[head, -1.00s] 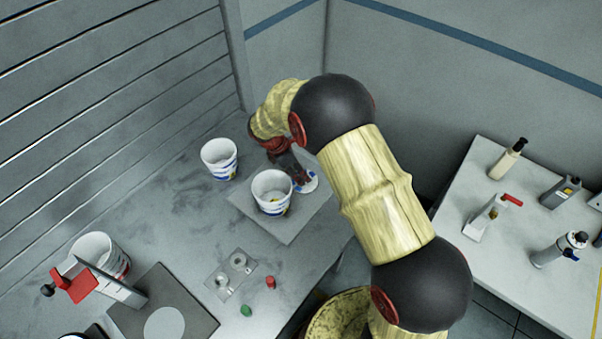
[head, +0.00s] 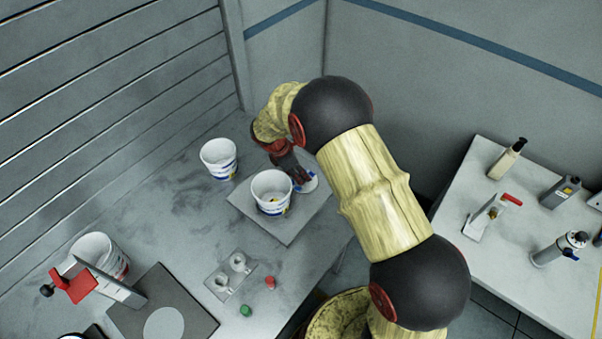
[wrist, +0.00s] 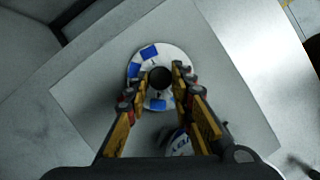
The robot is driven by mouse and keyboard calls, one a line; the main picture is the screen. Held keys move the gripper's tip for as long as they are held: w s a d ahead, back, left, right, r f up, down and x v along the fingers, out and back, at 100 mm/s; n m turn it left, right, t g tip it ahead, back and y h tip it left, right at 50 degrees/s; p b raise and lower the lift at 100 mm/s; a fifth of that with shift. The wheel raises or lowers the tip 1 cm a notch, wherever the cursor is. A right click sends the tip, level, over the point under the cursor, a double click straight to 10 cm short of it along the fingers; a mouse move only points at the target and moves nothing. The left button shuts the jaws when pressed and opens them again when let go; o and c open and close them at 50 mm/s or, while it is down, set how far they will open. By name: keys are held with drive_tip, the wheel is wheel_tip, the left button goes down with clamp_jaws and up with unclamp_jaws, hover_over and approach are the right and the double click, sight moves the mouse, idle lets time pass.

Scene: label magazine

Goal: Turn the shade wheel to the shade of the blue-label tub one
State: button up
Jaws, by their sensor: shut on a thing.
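The shade wheel (head: 311,183) is a white disc with blue patches, lying on a grey plate beside a tub. It also shows in the wrist view (wrist: 168,51), with a dark round knob (wrist: 158,77) at its middle. My gripper (wrist: 160,72) is over the wheel, its two fingers closed on either side of the knob. A white tub with a blue label (head: 271,194) stands on the plate; part of it shows near my fingers in the wrist view (wrist: 180,143). Another blue-marked white tub (head: 218,161) stands behind, to the left. Which shade the wheel points at is unreadable.
The grey plate (head: 289,235) lies on the bench. A red-marked tub (head: 107,250) and a red-handled device (head: 77,286) stand front left. A small fixture (head: 222,281), a green cap (head: 246,311) and a red cap (head: 270,283) lie in front. A side table (head: 490,250) holds bottles and tools.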

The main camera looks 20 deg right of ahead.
clamp_jaws()
drive_tip(key=shift+m, duration=0.4)
drive_tip(key=m, duration=0.1)
drive_tip(key=m+g, duration=0.1)
drive_tip(key=m, duration=0.1)
drive_tip(key=m+g+p, duration=0.1)
drive_tip(key=shift+w, duration=0.25)
drive_tip(key=m+g, duration=0.1)
drive_tip(key=m, duration=0.2)
drive_tip(key=m+y, duration=0.1)
drive_tip(key=m, duration=0.2)
drive_tip(key=shift+w+d+g+y, duration=0.2)
drive_tip(key=shift+g+y, duration=0.1)
drive_tip(key=shift+g, duration=0.1)
drive_tip(key=m, duration=0.2)
drive_tip(key=m+y, duration=0.1)
drive_tip(key=m, duration=0.1)
drive_tip(key=shift+d+m+g+y, duration=0.15)
drive_tip(key=shift+m+g+y, duration=0.15)
drive_tip(key=shift+g, duration=0.1)
drive_tip(key=m, duration=0.2)
drive_tip(key=m+y, duration=0.1)
drive_tip(key=m, duration=0.1)
drive_tip(key=shift+d+m+y+p, duration=0.15)
drive_tip(key=shift+m+y+p, duration=0.15)
drive_tip(key=o, duration=0.8)
unclamp_jaws()
